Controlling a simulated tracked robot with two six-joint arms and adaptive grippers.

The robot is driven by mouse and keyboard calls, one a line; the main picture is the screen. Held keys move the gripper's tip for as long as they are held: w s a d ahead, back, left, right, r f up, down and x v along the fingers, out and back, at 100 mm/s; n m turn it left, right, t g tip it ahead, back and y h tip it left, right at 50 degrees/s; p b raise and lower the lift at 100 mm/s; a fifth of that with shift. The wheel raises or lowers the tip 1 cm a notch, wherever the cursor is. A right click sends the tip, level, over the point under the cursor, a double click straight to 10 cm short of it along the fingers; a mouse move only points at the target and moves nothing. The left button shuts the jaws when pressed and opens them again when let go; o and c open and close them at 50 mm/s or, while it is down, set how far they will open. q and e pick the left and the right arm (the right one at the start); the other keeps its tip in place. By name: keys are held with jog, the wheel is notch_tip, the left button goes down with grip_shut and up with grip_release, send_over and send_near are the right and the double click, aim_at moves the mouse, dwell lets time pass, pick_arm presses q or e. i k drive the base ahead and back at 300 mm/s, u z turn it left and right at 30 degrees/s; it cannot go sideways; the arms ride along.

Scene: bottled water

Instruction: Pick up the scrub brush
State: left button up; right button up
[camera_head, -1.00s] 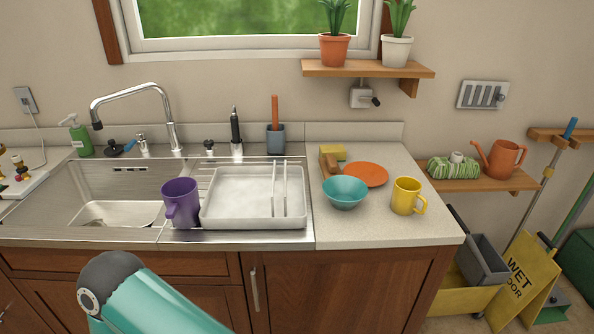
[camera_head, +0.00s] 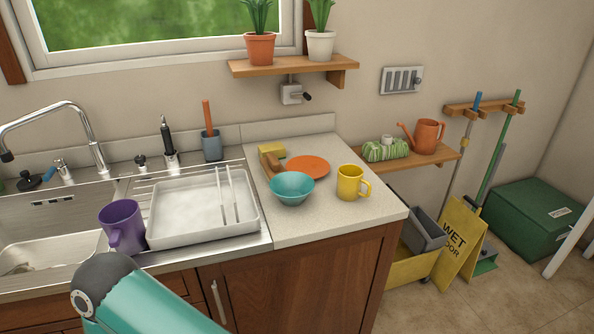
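No thing in view is plainly a scrub brush. A wooden-handled item (camera_head: 271,163), partly hidden behind the teal bowl (camera_head: 292,188), lies on the counter by the yellow sponge (camera_head: 271,150). A long orange handle (camera_head: 207,112) stands in a grey-blue cup (camera_head: 211,146) behind the dish rack; its lower end is hidden. A black item with a blue part (camera_head: 35,180) lies behind the sink at the left. I cannot tell which of these is the brush. A teal arm link of mine shows at the bottom left; neither gripper is in view.
The counter holds an orange plate (camera_head: 308,167) and a yellow mug (camera_head: 352,183). A purple mug (camera_head: 122,227) stands between the sink and the white dish rack (camera_head: 183,207). A wet-floor sign (camera_head: 460,240) and a green bin (camera_head: 535,219) stand on the floor at right.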

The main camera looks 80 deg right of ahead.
aim_at(270, 165)
jog(key=u, duration=0.65)
jog(key=i, duration=0.15)
jog(key=z, duration=2.35)
jog(key=k, duration=0.45)
jog(key=z, duration=0.5)
jog(key=i, duration=0.45)
jog(key=u, duration=0.3)
